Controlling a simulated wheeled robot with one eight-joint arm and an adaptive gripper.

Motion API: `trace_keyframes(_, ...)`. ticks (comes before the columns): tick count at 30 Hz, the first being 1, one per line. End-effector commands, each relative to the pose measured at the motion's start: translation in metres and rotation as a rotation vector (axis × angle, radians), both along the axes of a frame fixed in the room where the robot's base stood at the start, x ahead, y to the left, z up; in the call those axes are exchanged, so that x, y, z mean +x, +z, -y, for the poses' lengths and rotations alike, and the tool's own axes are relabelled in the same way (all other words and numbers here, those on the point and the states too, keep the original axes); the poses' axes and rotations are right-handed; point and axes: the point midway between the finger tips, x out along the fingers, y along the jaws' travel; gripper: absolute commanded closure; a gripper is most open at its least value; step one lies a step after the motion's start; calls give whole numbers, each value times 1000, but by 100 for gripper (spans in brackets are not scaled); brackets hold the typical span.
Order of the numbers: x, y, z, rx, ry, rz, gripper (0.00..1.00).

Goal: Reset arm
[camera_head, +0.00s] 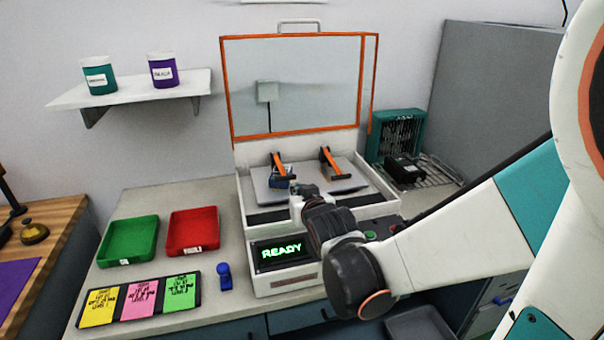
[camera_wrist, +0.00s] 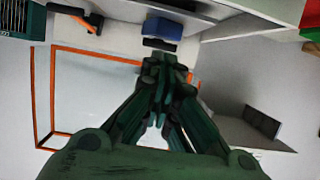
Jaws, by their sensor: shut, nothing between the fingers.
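My arm reaches in from the right in the head view and ends over the front of the white test machine (camera_head: 284,283). My gripper (camera_wrist: 160,70) shows in the wrist view with its dark green fingers together and nothing between them. In the head view the arm's end hides most of the gripper. The machine's orange-framed clear lid (camera_head: 297,85) stands open. Inside, two orange clamps (camera_head: 331,163) stand on grey plates, and a blue part (camera_head: 282,180) sits at the left one. The screen (camera_head: 281,250) reads READY.
A green tray (camera_head: 128,241) and a red tray (camera_head: 192,232) lie left of the machine. A card strip (camera_head: 140,300) and a small blue object (camera_head: 225,276) lie in front of them. A teal fan unit (camera_head: 402,132) stands at the back right. A shelf (camera_head: 135,90) holds two jars.

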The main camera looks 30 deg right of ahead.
Motion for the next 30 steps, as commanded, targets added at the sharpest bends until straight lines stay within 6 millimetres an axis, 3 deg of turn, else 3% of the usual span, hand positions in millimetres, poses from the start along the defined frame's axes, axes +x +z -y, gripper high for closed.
trace_keyframes(9, -7, 1, -4, 3, 4, -16, 100)
trace_keyframes(14, -25, 4, -17, 14, 22, -94, 100)
trace_keyframes(20, -68, 7, -41, 33, 61, -244, 100)
trace_keyframes(30, -163, 2, -78, 55, 146, -495, 100)
